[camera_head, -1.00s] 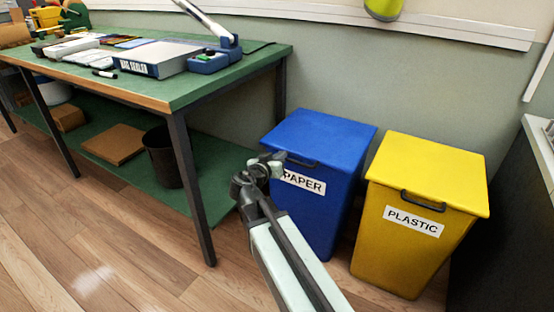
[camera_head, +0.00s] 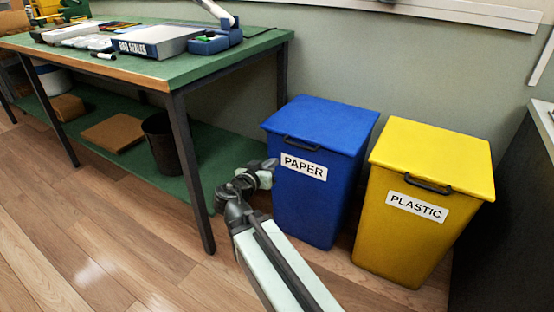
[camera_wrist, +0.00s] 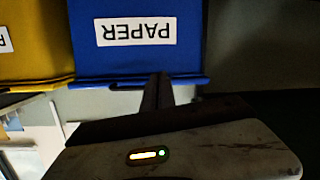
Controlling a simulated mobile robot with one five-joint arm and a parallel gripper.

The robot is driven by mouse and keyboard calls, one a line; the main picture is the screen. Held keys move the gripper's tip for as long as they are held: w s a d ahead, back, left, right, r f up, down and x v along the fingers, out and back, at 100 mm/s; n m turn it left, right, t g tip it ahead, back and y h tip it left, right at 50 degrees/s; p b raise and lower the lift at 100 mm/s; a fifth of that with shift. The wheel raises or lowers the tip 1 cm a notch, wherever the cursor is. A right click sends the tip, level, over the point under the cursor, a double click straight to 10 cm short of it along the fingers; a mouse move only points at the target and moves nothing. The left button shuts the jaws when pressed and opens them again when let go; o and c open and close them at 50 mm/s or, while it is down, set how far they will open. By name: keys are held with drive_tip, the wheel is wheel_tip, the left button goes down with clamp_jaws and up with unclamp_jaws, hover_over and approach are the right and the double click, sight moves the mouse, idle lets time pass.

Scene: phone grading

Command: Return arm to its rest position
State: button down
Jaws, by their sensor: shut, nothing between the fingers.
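My arm reaches up from the bottom of the head view, with its wrist bent over and my gripper end (camera_head: 266,172) just left of the blue PAPER bin's front. In the wrist view my gripper's dark fingers (camera_wrist: 158,92) are together, with nothing between them. The blue bin (camera_wrist: 85,55) is close behind them there, its label upside down. Whether the gripper touches the bin cannot be told.
The blue PAPER bin (camera_head: 325,205) and yellow PLASTIC bin (camera_head: 405,240) stand by the wall, lids closed. A green workbench (camera_head: 190,68) with a bag sealer (camera_head: 155,42) stands left; a black wastebasket (camera_head: 162,145) is on its lower shelf. The wooden floor (camera_head: 90,235) at front left is clear.

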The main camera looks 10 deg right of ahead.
drive_tip(key=d+r+m+g+h+p, duration=0.1)
drive_tip(key=d+r+m+p, duration=0.1)
drive_tip(key=d+r+p, duration=0.45)
drive_tip(key=s+d+f+m+g+y+p, duration=0.1)
drive_tip(key=s+d+f+g+y+p, duration=0.15)
drive_tip(key=s+d+f+g, duration=0.55)
drive_tip(key=s+a+f+n+g+y+p, duration=0.2)
drive_tip(key=s+a+f+n+g+y, duration=0.1)
drive_tip(key=s+a+f+n+y, duration=0.6)
wheel_tip(320, 180, up, 40)
drive_tip(key=w+a+h+p, duration=0.1)
drive_tip(key=p, duration=3.7)
drive_tip(key=shift+m, duration=0.4)
drive_tip(key=shift+r, duration=0.1)
